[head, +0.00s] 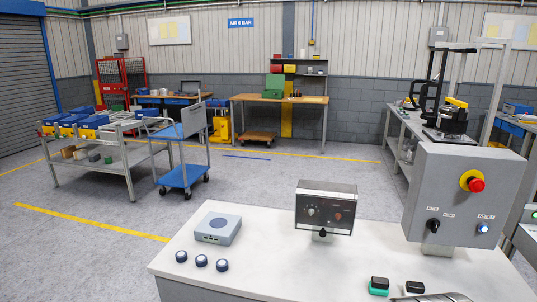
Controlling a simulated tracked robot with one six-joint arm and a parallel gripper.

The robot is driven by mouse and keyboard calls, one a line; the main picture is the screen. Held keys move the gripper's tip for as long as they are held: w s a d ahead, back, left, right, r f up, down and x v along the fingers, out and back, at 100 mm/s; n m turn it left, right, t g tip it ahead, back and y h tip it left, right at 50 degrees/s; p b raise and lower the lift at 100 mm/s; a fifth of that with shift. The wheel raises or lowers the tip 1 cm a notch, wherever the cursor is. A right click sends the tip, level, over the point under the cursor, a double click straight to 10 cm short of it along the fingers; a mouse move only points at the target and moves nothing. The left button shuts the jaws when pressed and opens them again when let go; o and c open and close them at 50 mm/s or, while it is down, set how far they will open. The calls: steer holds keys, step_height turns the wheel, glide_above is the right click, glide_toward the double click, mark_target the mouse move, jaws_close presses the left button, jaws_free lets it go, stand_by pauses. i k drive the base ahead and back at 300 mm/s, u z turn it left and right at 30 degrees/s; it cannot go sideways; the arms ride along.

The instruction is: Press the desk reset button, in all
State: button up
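A grey control box (465,195) stands at the right of the white desk (265,260). On its face are a red mushroom button (476,185) on a yellow ring, a black selector switch (433,225) and a small lit blue-white button (483,228). Small labels sit above the lower controls; the one over the lit button seems to read "RESET", though it is tiny. The lit button's face is unobstructed in the head view.
A small panel box (326,207) with knobs, a grey-blue box (218,229), several dark round pieces (201,261), a green-and-black block (379,285) and a black block (414,287) are on the desk. Beyond are a trolley (182,150), a shelved cart (105,160) and open floor.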

mark_target(484, 228)
steer(key=z, duration=1.3)
